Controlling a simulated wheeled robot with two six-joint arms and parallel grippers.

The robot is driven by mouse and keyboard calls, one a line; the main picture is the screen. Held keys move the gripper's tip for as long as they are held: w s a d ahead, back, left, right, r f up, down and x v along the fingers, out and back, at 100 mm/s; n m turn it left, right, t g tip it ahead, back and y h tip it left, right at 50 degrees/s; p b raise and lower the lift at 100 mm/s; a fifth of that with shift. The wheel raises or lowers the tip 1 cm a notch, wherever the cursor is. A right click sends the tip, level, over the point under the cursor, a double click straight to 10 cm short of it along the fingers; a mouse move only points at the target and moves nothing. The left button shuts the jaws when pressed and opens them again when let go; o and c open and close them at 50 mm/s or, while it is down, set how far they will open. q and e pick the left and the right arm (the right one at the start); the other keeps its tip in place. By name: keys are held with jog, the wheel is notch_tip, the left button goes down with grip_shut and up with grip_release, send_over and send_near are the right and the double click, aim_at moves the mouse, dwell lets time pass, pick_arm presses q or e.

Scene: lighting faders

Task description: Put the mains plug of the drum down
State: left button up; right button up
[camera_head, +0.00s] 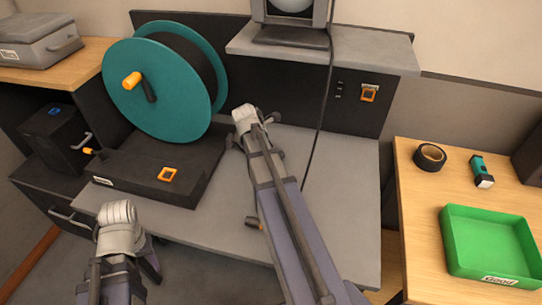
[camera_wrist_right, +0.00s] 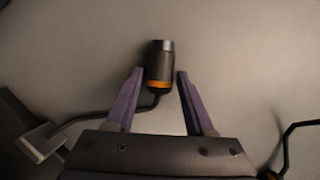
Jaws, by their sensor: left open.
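The mains plug (camera_wrist_right: 159,62) is black with an orange ring. In the right wrist view it lies between the two purple fingers of my right gripper (camera_wrist_right: 160,75), with a narrow gap on each side. A dark cable runs from its orange end to the left. A black and orange piece that looks like this plug (camera_head: 254,223) shows in the head view beside my right arm. The drum (camera_head: 135,88) has teal flanges and stands on a black base. My left gripper (camera_head: 148,262) is low at the left, open, its fingertips mostly hidden.
A grey bench top (camera_head: 345,185) is clear right of my right arm. A wooden table (camera_head: 420,195) at the right holds black tape (camera_head: 430,157), a teal torch (camera_head: 481,169) and a green tray (camera_head: 450,245). A thin cable (camera_head: 322,120) hangs down at the back.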

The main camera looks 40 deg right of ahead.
jog(key=shift+o, duration=1.3)
jog(key=shift+r, duration=0.15)
jog(key=shift+a+r+p, duration=0.15)
jog(key=shift+r+p, duration=0.35)
jog(key=shift+p, duration=0.15)
jog(key=p+v, duration=1)
jog(key=v, duration=0.1)
jog(key=shift+a, duration=0.1)
jog(key=s+a+m+y, duration=0.1)
jog(key=s+a+m, duration=0.3)
jog(key=a, duration=0.7)
jog(key=s+a+f+m+y, duration=0.1)
jog(key=s+a+m, duration=0.3)
jog(key=a, duration=0.7)
jog(key=s+a+m+y, duration=0.1)
jog(key=s+a+m, duration=0.3)
jog(key=a, duration=0.7)
jog(key=shift+f+m, duration=0.3)
jog(key=shift+m, duration=0.2)
